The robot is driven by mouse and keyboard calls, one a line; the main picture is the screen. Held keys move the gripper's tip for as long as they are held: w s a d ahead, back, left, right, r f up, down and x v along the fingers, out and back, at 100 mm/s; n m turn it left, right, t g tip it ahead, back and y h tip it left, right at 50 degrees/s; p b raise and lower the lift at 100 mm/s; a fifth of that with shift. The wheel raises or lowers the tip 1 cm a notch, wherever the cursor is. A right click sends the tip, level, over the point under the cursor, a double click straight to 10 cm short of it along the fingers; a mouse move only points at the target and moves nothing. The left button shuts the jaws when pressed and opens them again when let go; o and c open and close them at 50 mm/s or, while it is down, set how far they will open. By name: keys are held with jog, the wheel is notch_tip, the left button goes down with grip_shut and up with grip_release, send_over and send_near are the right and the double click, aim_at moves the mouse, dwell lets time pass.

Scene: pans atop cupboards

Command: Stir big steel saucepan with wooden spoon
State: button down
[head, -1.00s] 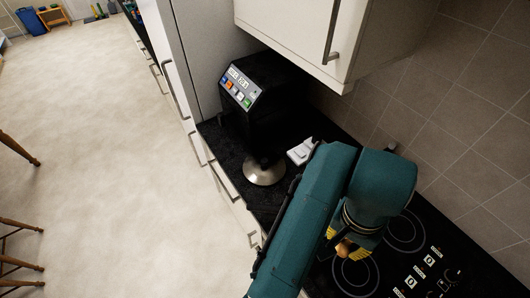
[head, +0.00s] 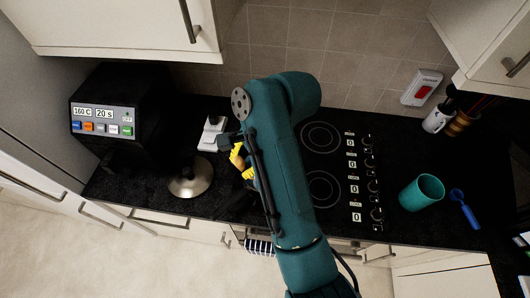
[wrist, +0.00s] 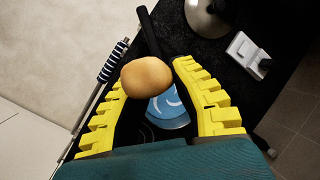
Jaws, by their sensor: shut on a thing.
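Beyond the spoon, the wrist view shows a dark handle (wrist: 149,33) and a bluish round surface (wrist: 168,108). I cannot tell whether these belong to the big steel saucepan.
A black appliance with coloured buttons (head: 118,112) stands at the left, with a small white device (head: 212,133) beside it. The black hob (head: 335,190) is right of my arm. A cupboard (head: 110,25) hangs above.

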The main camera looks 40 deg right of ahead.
jog(key=s+d+r+m+t+h, duration=0.1)
jog(key=s+d+m+t, duration=0.15)
jog(key=d+m, duration=0.25)
jog(key=w+d+f+b, duration=0.1)
jog(key=d+f, duration=0.1)
jog(key=f, duration=0.4)
jog(key=w+d+f+b, duration=0.1)
jog(key=w+d+f, duration=0.1)
jog(key=f, duration=0.5)
jog(key=shift+w+d, duration=0.15)
jog(key=shift+w, duration=0.1)
jog(key=shift+r, duration=0.1)
dwell(0.7)
